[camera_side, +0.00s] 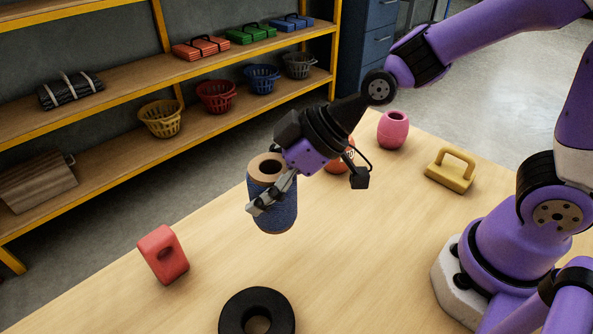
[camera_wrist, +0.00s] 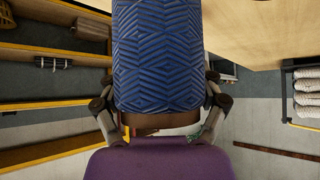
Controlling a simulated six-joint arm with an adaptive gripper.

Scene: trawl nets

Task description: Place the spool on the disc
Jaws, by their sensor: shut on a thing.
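A blue patterned spool (camera_side: 272,205) with a tan top and a hole in it is held upright in my gripper (camera_side: 258,205) in the side view. The fingers are shut around its sides. In the wrist view the spool (camera_wrist: 158,60) fills the middle, with a finger of my gripper (camera_wrist: 160,122) on each side. A black disc (camera_side: 236,310) with a central hole lies flat on the table at the bottom of the side view. The spool is apart from the disc, beyond it in the picture. The spool's gap above the table is hard to judge.
A red block with a hole (camera_side: 163,255) stands left of the disc on the wooden table (camera_side: 330,270). A pink pot (camera_side: 393,130), a yellow handled block (camera_side: 450,170) and a partly hidden orange object (camera_side: 338,162) are farther back. Shelves (camera_side: 130,185) with baskets stand behind. The table's middle is clear.

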